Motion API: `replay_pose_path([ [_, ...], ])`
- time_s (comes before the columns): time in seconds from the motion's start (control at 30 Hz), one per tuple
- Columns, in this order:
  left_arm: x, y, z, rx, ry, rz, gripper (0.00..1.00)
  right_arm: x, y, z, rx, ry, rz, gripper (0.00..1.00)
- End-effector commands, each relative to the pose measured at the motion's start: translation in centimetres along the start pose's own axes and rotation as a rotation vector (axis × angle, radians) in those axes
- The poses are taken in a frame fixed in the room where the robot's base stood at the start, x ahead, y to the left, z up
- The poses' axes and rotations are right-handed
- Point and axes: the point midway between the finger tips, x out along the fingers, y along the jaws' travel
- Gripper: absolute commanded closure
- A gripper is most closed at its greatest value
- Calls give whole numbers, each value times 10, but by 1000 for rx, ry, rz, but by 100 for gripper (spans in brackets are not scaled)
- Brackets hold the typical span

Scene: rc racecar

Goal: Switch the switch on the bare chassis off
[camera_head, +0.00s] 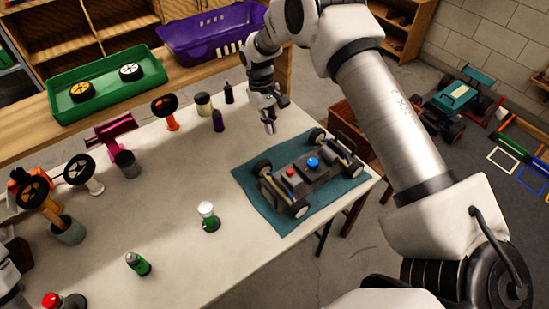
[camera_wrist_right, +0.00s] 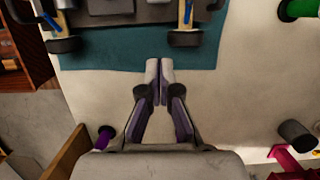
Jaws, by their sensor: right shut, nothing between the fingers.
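The bare chassis (camera_head: 325,168) is dark, with four wheels, and lies on a teal mat (camera_head: 261,197) at the right end of the table. A red knob (camera_head: 290,172) and a blue knob (camera_head: 312,162) stand on its top. I cannot tell the switch or its position apart at this size. My right gripper (camera_head: 270,128) is shut and empty, above the table just beyond the mat and apart from the chassis. In the right wrist view its fingertips (camera_wrist_right: 159,68) point at the mat edge, and only one end of the chassis (camera_wrist_right: 120,10) shows, at the top. My left gripper is out of frame.
A green tray (camera_head: 107,85) and purple crate (camera_head: 212,35) sit behind. The table middle is clear.

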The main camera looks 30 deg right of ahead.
Motion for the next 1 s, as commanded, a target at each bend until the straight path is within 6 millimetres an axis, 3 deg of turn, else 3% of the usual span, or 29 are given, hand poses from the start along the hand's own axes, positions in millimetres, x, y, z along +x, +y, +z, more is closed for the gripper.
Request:
replay_pose_path([
  [0.43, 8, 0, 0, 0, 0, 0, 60, 10, 0, -1, 0, -1, 0, 100],
  [0.57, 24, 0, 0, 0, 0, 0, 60, 31, 0, -2, 0, -1, 0, 100],
  [0.93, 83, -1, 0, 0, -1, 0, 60, 113, 0, -2, 0, -1, -1, 100],
  [1.0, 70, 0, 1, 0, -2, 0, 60, 103, 0, 15, 0, -1, -2, 100],
])
